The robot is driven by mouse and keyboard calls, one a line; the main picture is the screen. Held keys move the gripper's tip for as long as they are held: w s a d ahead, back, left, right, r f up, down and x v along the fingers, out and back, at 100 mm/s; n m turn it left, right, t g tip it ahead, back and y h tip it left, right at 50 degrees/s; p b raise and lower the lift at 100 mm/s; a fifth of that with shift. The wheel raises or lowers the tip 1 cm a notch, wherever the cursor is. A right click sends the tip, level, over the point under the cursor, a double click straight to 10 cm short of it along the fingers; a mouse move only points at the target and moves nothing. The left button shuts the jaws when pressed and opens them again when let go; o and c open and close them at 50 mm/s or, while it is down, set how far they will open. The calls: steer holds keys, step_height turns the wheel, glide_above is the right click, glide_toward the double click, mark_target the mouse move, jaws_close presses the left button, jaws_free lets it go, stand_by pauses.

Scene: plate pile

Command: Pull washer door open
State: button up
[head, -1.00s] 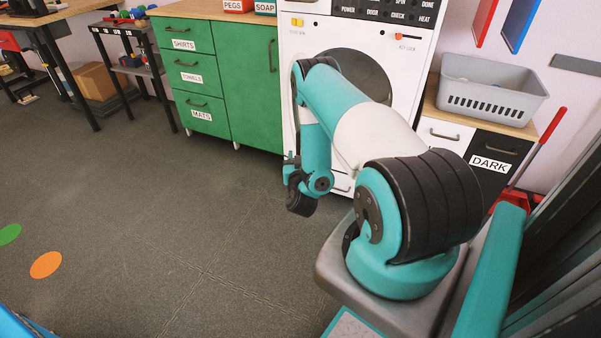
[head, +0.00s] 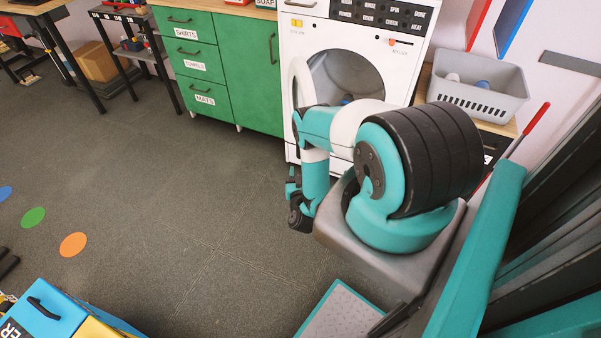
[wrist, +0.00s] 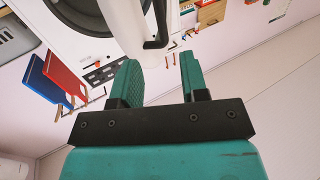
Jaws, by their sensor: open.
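The white washer (head: 402,55) stands at the back, with its round door swung open to the left. The door (head: 301,88) shows nearly edge-on in the head view, clear of the dark drum opening. In the wrist view the door (wrist: 124,22) carries a dark bar handle (wrist: 159,25). My gripper (wrist: 158,70) is open and empty, with the handle just beyond its fingertips and seemingly apart from them. In the head view my arm hides part of the washer front, and my fingers are hard to make out.
Green cabinets (head: 246,70) stand left of the washer. A grey basket (head: 480,85) sits on the counter to its right. Blue and yellow boxes (head: 55,310) stand at the lower left. The grey floor between is mostly clear.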

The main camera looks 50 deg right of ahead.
steer(key=shift+p+v, duration=2.1)
steer(key=shift+v, duration=0.05)
